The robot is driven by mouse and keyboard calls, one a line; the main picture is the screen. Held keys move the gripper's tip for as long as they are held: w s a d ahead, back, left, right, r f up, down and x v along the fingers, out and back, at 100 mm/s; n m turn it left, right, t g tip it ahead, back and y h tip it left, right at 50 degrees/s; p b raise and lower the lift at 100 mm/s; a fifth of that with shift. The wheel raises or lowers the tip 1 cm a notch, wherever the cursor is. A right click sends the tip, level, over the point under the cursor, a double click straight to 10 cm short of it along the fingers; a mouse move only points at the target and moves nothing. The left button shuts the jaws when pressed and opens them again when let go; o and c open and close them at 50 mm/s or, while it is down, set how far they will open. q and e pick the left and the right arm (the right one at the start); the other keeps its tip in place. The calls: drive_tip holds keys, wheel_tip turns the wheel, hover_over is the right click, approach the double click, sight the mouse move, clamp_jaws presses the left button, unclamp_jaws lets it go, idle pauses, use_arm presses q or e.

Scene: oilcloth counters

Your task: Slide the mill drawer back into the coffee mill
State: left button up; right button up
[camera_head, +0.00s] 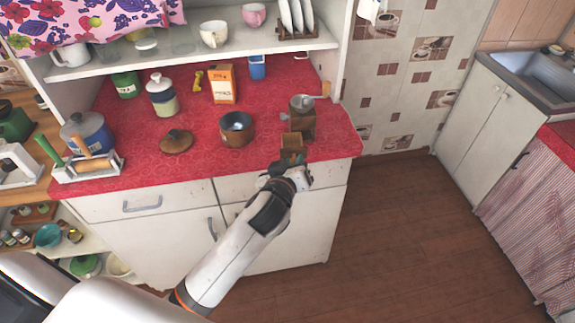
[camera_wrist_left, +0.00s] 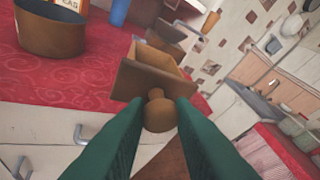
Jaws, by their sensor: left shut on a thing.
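The wooden coffee mill (camera_head: 302,122) stands upright near the right front edge of the red counter, its metal top and crank showing. Part of it shows behind the drawer in the left wrist view (camera_wrist_left: 164,29). My left gripper (camera_wrist_left: 160,108) is shut on the round knob of the mill drawer (camera_wrist_left: 152,78), one green finger on each side. The drawer is a small open-topped wooden box, held with its open end up and its front toward me. In the head view the drawer (camera_head: 291,155) is just in front of the mill at the counter edge. I cannot tell whether they touch. My right gripper is not in view.
A dark-rimmed brown pot (camera_head: 237,130) and a brown lid (camera_head: 176,141) lie left of the mill. An orange box (camera_head: 222,84) and a white jar (camera_head: 161,95) stand behind. The cabinet front (camera_head: 145,200) drops below the counter edge. The floor at right is clear.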

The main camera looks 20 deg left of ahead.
use_arm(q)
drive_tip(key=w+d+f, duration=0.2)
drive_tip(key=w+f, duration=0.2)
drive_tip(key=shift+w+d+f+p, duration=0.25)
drive_tip(key=shift+w+d+p, duration=0.05)
drive_tip(key=shift+d+p, duration=0.05)
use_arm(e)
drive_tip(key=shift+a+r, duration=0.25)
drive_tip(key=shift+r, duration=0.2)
use_arm(q)
drive_tip(key=shift+w+a+f+b, duration=0.35)
drive_tip(key=shift+w+f+b, duration=0.1)
drive_tip(key=shift+w, duration=0.2)
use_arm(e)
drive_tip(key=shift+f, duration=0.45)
use_arm(q)
drive_tip(key=shift+w, duration=0.1)
drive_tip(key=shift+w+a, duration=0.1)
drive_tip(key=shift+a, duration=0.05)
drive_tip(key=shift+w+a, duration=0.4)
drive_tip(key=shift+w, duration=0.3)
